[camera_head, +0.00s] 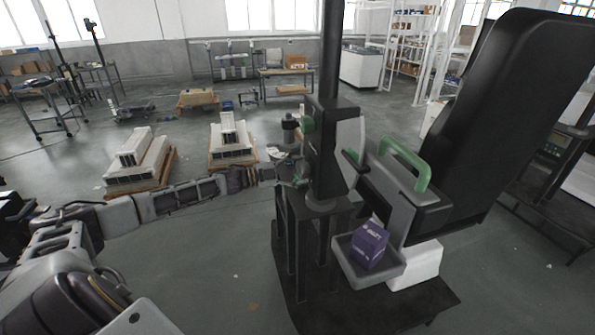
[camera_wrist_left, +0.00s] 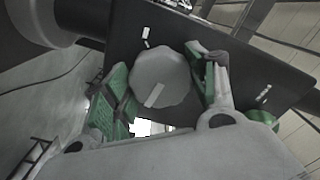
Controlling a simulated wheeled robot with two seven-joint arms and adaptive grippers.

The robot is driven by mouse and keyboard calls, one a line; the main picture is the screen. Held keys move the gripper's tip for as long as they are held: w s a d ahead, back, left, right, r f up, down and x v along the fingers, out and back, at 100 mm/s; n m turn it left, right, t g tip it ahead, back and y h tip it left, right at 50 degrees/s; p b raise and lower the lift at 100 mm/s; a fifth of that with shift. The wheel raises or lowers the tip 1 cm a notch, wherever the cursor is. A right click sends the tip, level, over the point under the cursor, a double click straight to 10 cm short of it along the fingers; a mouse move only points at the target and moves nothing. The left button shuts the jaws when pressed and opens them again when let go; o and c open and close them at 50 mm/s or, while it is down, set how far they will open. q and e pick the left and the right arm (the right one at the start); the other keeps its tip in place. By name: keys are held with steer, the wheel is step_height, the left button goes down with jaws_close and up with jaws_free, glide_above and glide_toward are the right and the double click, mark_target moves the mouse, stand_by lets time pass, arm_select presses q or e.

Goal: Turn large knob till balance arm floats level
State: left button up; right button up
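The large grey knob (camera_wrist_left: 160,75) has a scalloped edge and a pale pointer line, and sits on a dark plate (camera_wrist_left: 235,62) with white marks. My left gripper (camera_wrist_left: 160,88) has its green-padded fingers on opposite sides of the knob, and they appear to touch it. In the head view my left gripper (camera_head: 291,175) reaches the dark column (camera_head: 326,150) from the left; the large knob is hard to make out there. A grey bracket with a green handle (camera_head: 408,158) and a tray (camera_head: 368,279) holding a purple box (camera_head: 369,244) is beside the column. My right gripper is not visible.
A small green knob (camera_head: 307,123) is higher on the column. White stepped blocks on pallets (camera_head: 231,155) lie behind my left arm. Open floor lies at front left.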

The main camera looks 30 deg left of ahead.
arm_select(q)
steer(key=c, duration=0.3)
steer(key=shift+m+b, duration=0.35)
steer(key=shift+m, duration=0.95)
steer(key=o, duration=1)
